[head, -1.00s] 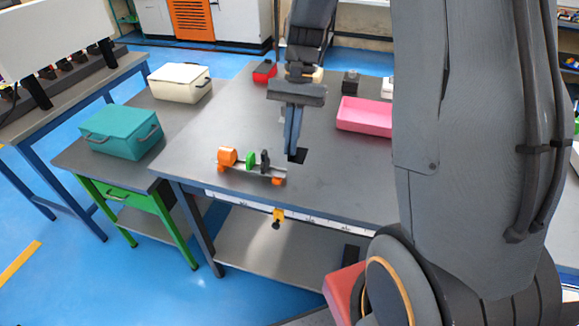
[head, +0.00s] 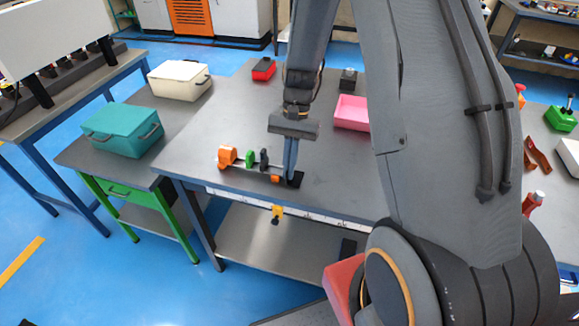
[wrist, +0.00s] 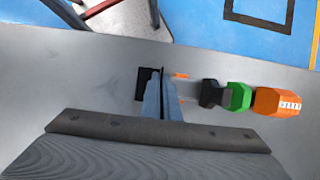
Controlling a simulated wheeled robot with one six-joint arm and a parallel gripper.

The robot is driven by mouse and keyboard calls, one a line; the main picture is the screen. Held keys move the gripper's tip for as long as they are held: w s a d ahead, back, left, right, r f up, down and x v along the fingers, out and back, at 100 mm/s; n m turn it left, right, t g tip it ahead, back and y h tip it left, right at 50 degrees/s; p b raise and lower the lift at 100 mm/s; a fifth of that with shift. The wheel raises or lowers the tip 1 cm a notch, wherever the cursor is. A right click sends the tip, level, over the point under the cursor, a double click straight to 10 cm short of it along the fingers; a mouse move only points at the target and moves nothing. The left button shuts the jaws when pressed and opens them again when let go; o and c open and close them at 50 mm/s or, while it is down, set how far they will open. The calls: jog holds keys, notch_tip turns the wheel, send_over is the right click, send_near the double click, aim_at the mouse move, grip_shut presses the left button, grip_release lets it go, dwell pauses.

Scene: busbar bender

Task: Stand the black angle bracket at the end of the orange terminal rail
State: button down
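The terminal rail lies near the front edge of the grey table, with an orange end (head: 275,179) at its right. It carries a dark block (head: 264,159), a green block (head: 250,159) and an orange block (head: 227,156). My gripper (head: 290,180) points down at the rail's right end, its fingers close together on the black angle bracket (head: 297,180). In the wrist view the bracket (wrist: 143,84) shows beside the fingers (wrist: 162,80), just left of the rail's orange end (wrist: 181,76). The fingers hide part of it; I cannot tell whether it touches rail or table.
A pink tray (head: 352,113), a red item (head: 263,69) and a small dark block (head: 348,80) are farther back on the table (head: 205,130). A teal case (head: 122,130) and a cream case (head: 179,81) stand on the left bench. The table's left middle is clear.

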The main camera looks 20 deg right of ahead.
jog(key=c, duration=2.3)
grip_release()
jog(key=shift+f, duration=0.1)
jog(key=b+v, duration=0.4)
jog(key=v, duration=0.7)
jog(key=s+a+n+t+h, duration=0.2)
jog(key=s+n+t, duration=0.3)
jog(key=s, duration=0.8)
jog(key=shift+a+f+n+h, duration=0.2)
jog(key=shift+a+n+h, duration=0.15)
jog(key=shift+n, duration=0.75)
